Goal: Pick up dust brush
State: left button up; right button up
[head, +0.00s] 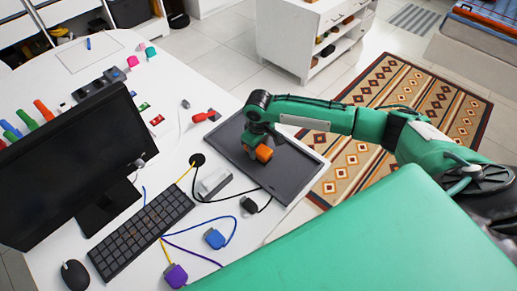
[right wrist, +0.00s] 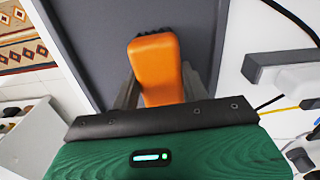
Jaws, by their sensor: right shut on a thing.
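The dust brush shows as a small orange block (head: 264,153) at the tip of my right gripper (head: 256,146), over the dark flat panel on the desk. In the right wrist view the orange brush (right wrist: 157,65) has a dark edge at its far end. The fingers of my right gripper (right wrist: 160,92) stand on both sides of it, shut on it. The gripper hides part of the brush, and its height over the panel is hard to tell. My left gripper is not in view.
The dark panel (head: 297,172) lies near the right edge of the white desk (head: 128,172). A grey block (head: 213,182), cables, a blue plug (head: 214,238), keyboard (head: 142,235), mouse (head: 75,273) and monitor (head: 68,165) are to the left. A patterned rug (head: 440,98) lies on the floor.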

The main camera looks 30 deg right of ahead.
notch_tip(320, 180, up, 20)
jog(key=b, duration=0.4)
jog(key=shift+f, duration=0.15)
